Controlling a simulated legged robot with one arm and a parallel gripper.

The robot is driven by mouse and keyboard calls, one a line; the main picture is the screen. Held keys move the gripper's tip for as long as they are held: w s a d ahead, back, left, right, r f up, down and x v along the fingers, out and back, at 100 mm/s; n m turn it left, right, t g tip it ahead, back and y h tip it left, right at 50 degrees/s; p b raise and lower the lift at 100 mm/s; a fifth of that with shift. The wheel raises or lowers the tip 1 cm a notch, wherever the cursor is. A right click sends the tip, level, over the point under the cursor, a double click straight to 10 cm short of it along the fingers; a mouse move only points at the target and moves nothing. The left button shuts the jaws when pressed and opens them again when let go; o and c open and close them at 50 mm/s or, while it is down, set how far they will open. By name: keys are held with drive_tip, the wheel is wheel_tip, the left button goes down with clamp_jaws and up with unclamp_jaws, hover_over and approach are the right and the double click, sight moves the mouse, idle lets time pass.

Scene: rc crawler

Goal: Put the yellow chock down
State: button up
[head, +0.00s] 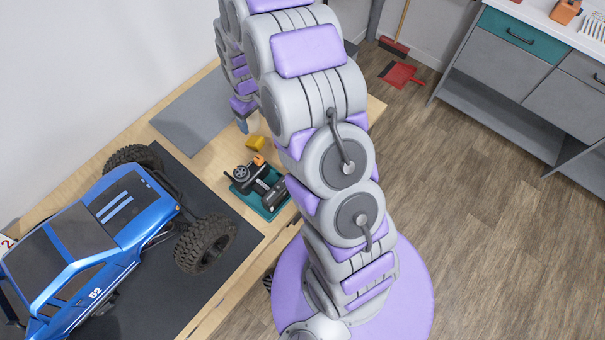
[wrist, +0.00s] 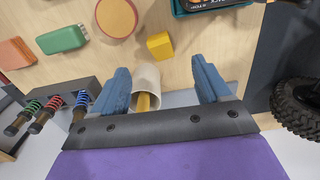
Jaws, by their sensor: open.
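The yellow chock (head: 255,143) is a small block on the wooden bench, just behind the teal tray. It also shows in the wrist view (wrist: 160,46), apart from my gripper and beyond its fingertips. My gripper (wrist: 160,66) has its two blue fingers spread wide, with nothing clamped between them. In the head view my arm hides most of the gripper; only a bit of a finger shows left of the arm, near the chock.
A cream cup (wrist: 147,84) with a yellow item in it shows between the fingers. The teal tray (head: 277,213) holds a controller. The blue crawler (head: 85,245) stands on a dark mat (head: 215,285).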

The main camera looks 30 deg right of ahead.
drive_tip(key=s+a+r+m, duration=0.1)
drive_tip(key=s+r, duration=0.9)
drive_tip(key=s, duration=0.4)
drive_tip(key=s+a+r+m+g, duration=0.1)
drive_tip(key=s+r, duration=0.9)
drive_tip(key=s, duration=0.3)
drive_tip(key=shift+s+a+r+m, duration=0.15)
drive_tip(key=shift+s+a+m, duration=0.05)
drive_tip(key=shift+s+m, duration=0.2)
drive_tip(key=shift+m+g, duration=0.3)
drive_tip(key=shift+m, duration=0.2)
drive_tip(key=s, duration=0.3)
drive_tip(key=s+a, duration=0.1)
drive_tip(key=s, duration=0.2)
drive_tip(key=s+r, duration=0.1)
drive_tip(key=s, duration=0.2)
drive_tip(key=shift+s+a, duration=0.2)
